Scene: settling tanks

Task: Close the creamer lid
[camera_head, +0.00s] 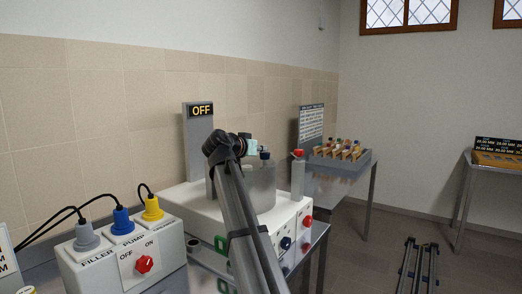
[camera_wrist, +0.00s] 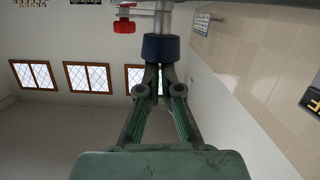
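A grey cylindrical vessel (camera_head: 262,188), which looks like the creamer, stands on a white machine box. My arm crosses in front of it and hides its left part. A small dark blue knob (camera_head: 264,155) sits at its top; I cannot clearly make out the lid or its angle. My gripper (camera_head: 252,147) is at the top of the vessel, just left of the knob. In the wrist view, my gripper's fingers (camera_wrist: 160,70) come together at a dark blue cylindrical knob (camera_wrist: 165,47). The fingertips look narrower than the knob and end at its edge; contact is unclear.
The white machine box (camera_head: 178,199) has red and blue knobs on its front. An OFF sign (camera_head: 199,135) rises behind. A switch box (camera_head: 125,262) with cabled plugs is front left. A rack (camera_head: 340,155) stands farther right.

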